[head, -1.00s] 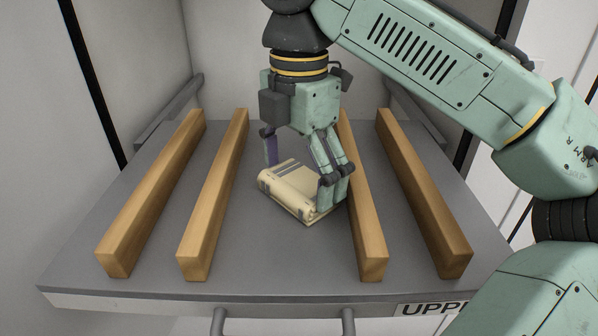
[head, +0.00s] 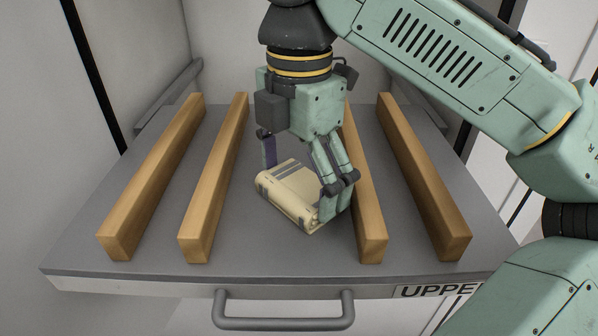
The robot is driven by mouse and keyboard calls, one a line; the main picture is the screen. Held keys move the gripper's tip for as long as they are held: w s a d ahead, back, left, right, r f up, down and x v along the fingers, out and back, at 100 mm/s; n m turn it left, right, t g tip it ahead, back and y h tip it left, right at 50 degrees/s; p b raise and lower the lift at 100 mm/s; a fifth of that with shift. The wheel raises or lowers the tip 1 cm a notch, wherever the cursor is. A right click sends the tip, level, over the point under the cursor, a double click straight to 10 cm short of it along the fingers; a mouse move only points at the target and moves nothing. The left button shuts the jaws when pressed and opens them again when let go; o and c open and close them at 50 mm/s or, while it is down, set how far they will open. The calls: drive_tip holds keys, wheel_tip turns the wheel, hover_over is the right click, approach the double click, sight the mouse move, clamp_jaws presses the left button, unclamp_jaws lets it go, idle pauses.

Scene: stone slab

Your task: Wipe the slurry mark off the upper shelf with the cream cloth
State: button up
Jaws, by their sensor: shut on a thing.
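The cream cloth (head: 290,186), a folded pad with grey stripes, is between the fingers of my gripper (head: 302,176). My gripper points down and is shut on it. The cloth is low over the grey upper shelf (head: 268,245), between the two inner wooden bars; whether its underside touches the shelf I cannot tell. I see no slurry mark on the bare parts of the shelf. The area under the cloth and behind my gripper is hidden.
Several wooden bars run front to back: two on the left (head: 150,185) (head: 213,185) and two on the right (head: 368,210) (head: 425,185). The shelf's front has a grey handle (head: 283,322) and a partly covered label (head: 440,291). Cabinet walls flank the shelf.

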drive_tip(key=shift+r, duration=3)
